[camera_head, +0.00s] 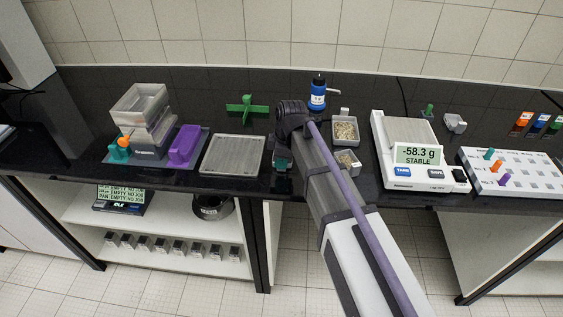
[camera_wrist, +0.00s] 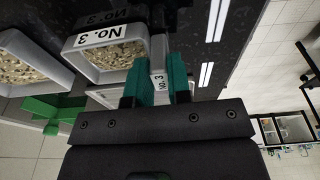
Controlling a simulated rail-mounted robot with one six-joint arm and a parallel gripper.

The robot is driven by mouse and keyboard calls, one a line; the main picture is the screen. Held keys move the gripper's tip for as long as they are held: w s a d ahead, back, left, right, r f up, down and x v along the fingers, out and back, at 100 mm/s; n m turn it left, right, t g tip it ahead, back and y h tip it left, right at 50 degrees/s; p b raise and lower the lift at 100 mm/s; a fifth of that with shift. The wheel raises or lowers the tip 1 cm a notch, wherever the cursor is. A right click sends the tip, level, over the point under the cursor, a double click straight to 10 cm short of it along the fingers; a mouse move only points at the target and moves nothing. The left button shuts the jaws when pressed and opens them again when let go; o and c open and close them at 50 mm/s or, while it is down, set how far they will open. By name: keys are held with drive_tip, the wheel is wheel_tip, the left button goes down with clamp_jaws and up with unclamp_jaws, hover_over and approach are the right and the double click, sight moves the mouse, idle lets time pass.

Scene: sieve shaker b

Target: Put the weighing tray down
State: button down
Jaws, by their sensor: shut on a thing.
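My gripper (camera_wrist: 157,80) has teal fingers. In the head view my forearm hides most of the gripper, and a grain-filled tray (camera_head: 347,170) shows just right of the arm.
Another grain tray (camera_head: 345,143) stands behind, below a blue bottle (camera_head: 318,95). The balance (camera_head: 388,150) at right reads -58.3 g. A flat grey tray (camera_head: 232,155) lies left of the arm, with a green cross-shaped piece (camera_head: 246,109) behind. Stacked sieve trays (camera_head: 139,105) stand further left.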

drive_tip(key=c, duration=1.1)
unclamp_jaws()
drive_tip(key=shift+f, duration=0.15)
drive_tip(key=shift+o, duration=0.2)
wheel_tip(320, 180, up, 12)
drive_tip(key=d+p, duration=0.1)
drive_tip(key=p, duration=1.1)
drive_tip(key=shift+s+d, duration=0.2)
drive_tip(key=shift+d, duration=0.2)
drive_tip(key=s+d+f+m+h+b, duration=0.1)
drive_tip(key=s+d+m, duration=1.5)
drive_tip(key=d+m, duration=0.1)
drive_tip(key=shift+s+d+f+h+b, duration=0.35)
drive_tip(key=shift+d+f+h, duration=0.05)
